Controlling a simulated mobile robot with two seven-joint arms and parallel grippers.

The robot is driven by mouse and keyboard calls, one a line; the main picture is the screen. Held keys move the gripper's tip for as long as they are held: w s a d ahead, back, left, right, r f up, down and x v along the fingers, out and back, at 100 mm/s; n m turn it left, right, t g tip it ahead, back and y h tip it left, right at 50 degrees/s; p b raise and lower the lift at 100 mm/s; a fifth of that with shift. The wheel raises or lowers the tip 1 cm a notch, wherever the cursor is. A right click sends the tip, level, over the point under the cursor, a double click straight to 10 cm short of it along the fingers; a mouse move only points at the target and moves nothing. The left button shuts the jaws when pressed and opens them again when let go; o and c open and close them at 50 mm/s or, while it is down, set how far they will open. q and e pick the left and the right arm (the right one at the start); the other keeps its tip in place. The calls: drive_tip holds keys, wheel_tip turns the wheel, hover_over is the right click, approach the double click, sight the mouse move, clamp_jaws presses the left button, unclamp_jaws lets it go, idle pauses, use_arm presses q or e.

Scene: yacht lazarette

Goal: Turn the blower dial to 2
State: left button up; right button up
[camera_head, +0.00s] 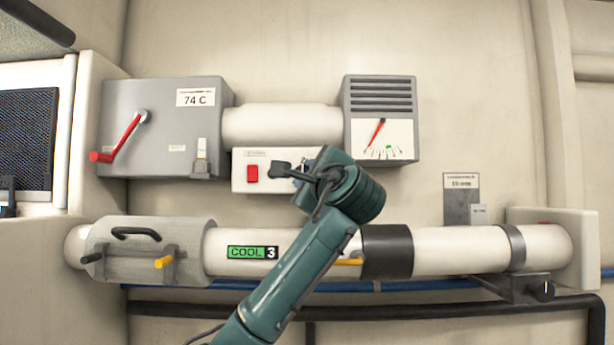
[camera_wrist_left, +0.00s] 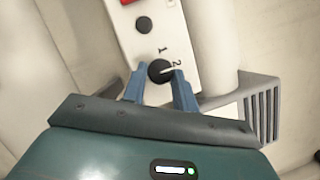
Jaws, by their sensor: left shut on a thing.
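The blower dial (camera_wrist_left: 159,70) is a round black knob on a white panel (camera_wrist_left: 168,22). In the left wrist view its white pointer line points at or very near the printed 2; the printed 1 sits further round. My left gripper (camera_wrist_left: 160,84) is shut on the dial, with one blue fingertip on each side of it. In the head view the white panel (camera_head: 240,180) is on the wall, with my left gripper (camera_head: 302,174) at its right part. The gripper and wrist hide most of the dial there. My right gripper is in neither view.
A red switch (camera_head: 252,173) is on the same panel. A grey box with a red lever (camera_head: 120,140) is at left, and a vented gauge box (camera_head: 380,110) at right. A large white pipe (camera_head: 455,250) labelled COOL 3 runs below, behind my arm.

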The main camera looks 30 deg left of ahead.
use_arm(q)
drive_tip(key=shift+f, duration=0.1)
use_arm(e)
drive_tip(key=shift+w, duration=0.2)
use_arm(q)
drive_tip(key=o, duration=1)
drive_tip(key=shift+c, duration=0.2)
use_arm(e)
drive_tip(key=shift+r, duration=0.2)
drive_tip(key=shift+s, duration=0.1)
use_arm(q)
drive_tip(key=b+v, duration=0.4)
drive_tip(key=v, duration=0.9)
drive_tip(key=shift+d, duration=0.15)
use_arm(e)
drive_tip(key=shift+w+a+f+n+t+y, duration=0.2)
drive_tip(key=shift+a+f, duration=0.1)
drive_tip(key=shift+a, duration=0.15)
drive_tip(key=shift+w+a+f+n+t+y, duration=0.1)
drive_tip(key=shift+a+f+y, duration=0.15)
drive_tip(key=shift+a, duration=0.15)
